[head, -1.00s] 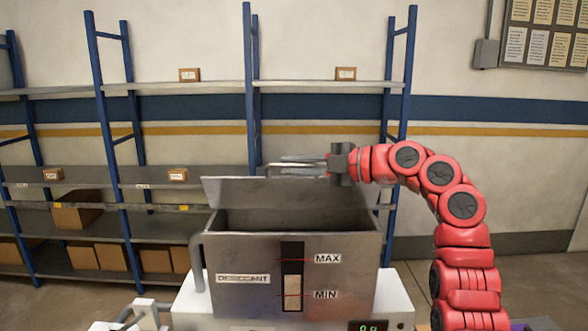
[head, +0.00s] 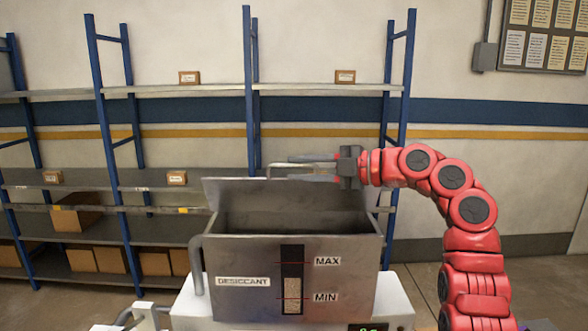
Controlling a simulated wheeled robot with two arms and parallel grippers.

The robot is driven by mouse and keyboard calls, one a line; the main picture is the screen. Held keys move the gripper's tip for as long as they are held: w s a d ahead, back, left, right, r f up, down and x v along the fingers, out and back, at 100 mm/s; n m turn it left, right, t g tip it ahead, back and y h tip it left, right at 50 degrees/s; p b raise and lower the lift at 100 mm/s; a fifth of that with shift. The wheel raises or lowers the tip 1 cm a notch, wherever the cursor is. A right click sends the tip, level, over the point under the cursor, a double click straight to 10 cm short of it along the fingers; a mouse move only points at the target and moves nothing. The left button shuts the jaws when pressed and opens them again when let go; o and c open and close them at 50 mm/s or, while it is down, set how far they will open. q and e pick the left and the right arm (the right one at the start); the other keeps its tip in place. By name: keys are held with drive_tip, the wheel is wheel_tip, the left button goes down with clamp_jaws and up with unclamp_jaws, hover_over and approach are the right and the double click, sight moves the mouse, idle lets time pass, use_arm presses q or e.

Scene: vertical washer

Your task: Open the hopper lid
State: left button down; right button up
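The metal hopper (head: 235,262) stands in the lower middle of the head view, marked DESICCANT, with a level window showing MAX and MIN. Its lid (head: 235,192) is swung up and stands at the back of the hopper, so the dark inside shows. My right gripper (head: 290,168) is just above the lid's top edge, its fingers pointing left. The fingers look apart, with a thin handle bar by their tips; whether they touch it I cannot tell. My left gripper is not in view.
The hopper sits on a white machine (head: 400,305) with a small green display. A curved metal pipe (head: 197,265) runs at the hopper's left side. Blue-posted shelves (head: 110,150) with cardboard boxes stand behind. The floor at the right is clear.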

drive_tip(key=v, duration=1.5)
drive_tip(key=shift+d+b, duration=0.4)
drive_tip(key=shift+b, duration=0.05)
drive_tip(key=shift+s, duration=0.15)
